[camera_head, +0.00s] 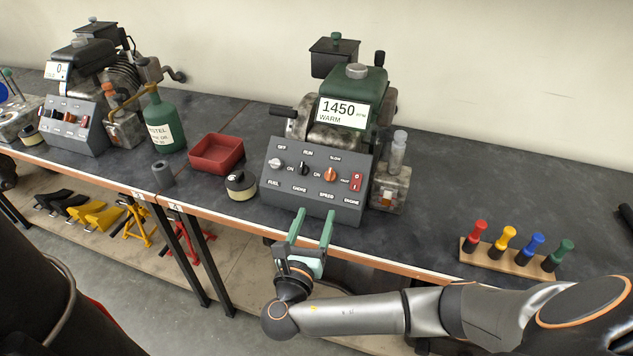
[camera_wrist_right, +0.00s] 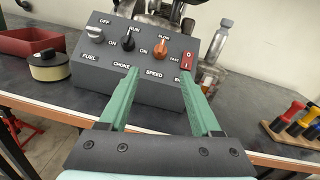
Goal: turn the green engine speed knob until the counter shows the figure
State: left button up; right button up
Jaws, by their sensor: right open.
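The green engine (camera_head: 352,88) stands on the bench. Its counter (camera_head: 343,113) reads 1450 rpm with WARM below. The orange speed knob (camera_head: 330,174) is on the grey sloped panel (camera_head: 312,208), between the SLOW and FAST marks; it also shows in the right wrist view (camera_wrist_right: 162,44). Its exact pointer angle is too small to tell. My right gripper (camera_head: 314,214) is open and empty. Its green fingers (camera_wrist_right: 160,76) reach toward the panel's lower front, below and apart from the knob, which sits roughly between them in the wrist view. My left gripper is not in view.
Left of the speed knob are a black choke knob (camera_head: 303,168) and a pale fuel knob (camera_head: 276,166); a red engine switch (camera_head: 356,182) is close on its right. A red tray (camera_head: 217,153) lies left. A rack of coloured-handled tools (camera_head: 510,259) stands right.

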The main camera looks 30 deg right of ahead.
aim_at(330, 175)
jog(key=x, duration=1.2)
jog(key=shift+f+b, duration=0.1)
jog(key=shift+b, duration=0.25)
jog(key=shift+s, duration=0.1)
jog(key=shift+c, duration=0.3)
grip_shut()
